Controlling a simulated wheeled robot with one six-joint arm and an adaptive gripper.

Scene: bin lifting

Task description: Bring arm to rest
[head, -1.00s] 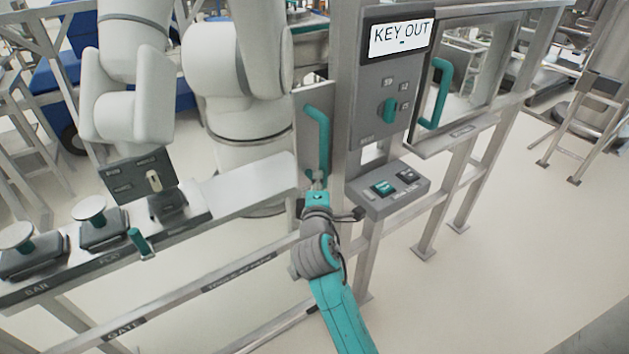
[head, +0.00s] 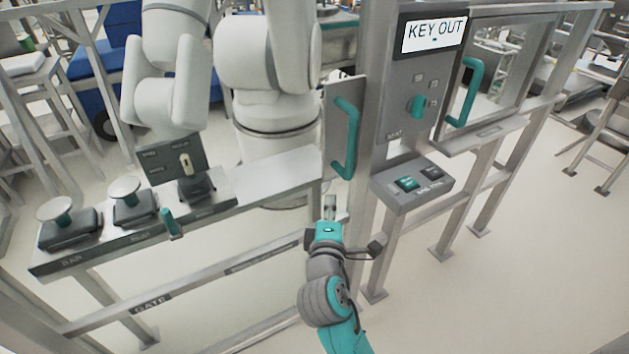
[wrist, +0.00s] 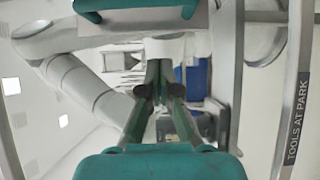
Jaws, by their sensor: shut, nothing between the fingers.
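My gripper (head: 329,208) is at the end of my teal and grey arm, in the lower middle of the head view. It is in front of the metal frame, below the teal door handle (head: 346,138), and looks apart from it. In the wrist view my gripper's fingers (wrist: 162,75) are together and hold nothing. A teal handle bar (wrist: 135,12) crosses the top of the wrist view.
The control panel (head: 405,115) with a "KEY OUT" sign (head: 434,34) and a button box (head: 412,186) stand close on the right. A rail bench (head: 255,182) with mushroom knobs is left. A white robot arm (head: 270,60) stands behind. Floor is open at right.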

